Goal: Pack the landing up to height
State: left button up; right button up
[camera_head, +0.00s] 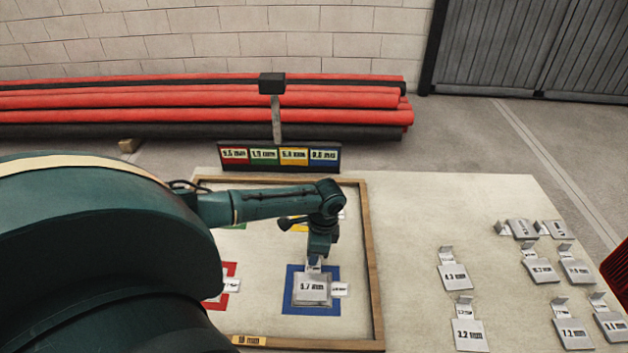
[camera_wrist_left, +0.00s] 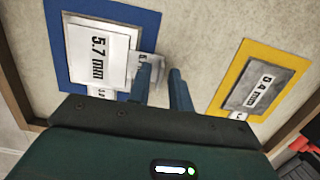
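A grey plate marked 5.7 mm (camera_head: 312,289) lies on the blue square (camera_head: 291,301) in the wooden-framed tray (camera_head: 374,270). The plate (camera_wrist_left: 97,52) and blue square (camera_wrist_left: 57,50) also show in the left wrist view. My left gripper (camera_head: 317,264) points down at the plate's upright tab. In the left wrist view its fingers (camera_wrist_left: 161,72) are apart, with the tab (camera_wrist_left: 153,62) at their tips; contact is unclear. A yellow square (camera_wrist_left: 236,75) holds a plate (camera_wrist_left: 262,88) with a blurred label. My arm partly hides the red square (camera_head: 233,268) and its plate. My right gripper is not in view.
A sign (camera_head: 279,157) behind the tray carries red, green, yellow and blue thickness labels. Several tabbed plates, including one marked 2.2 mm (camera_head: 469,336), lie on the table at right. Bare table (camera_head: 410,220) separates them from the tray. Red and black pipes (camera_head: 200,103) lie behind.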

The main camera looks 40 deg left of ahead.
pick_arm(q)
jog(key=shift+o, duration=0.7)
notch_tip(320, 180, up, 13)
jog(key=w+d, duration=0.1)
jog(key=shift+w+d, duration=0.15)
jog(key=shift+d, duration=0.1)
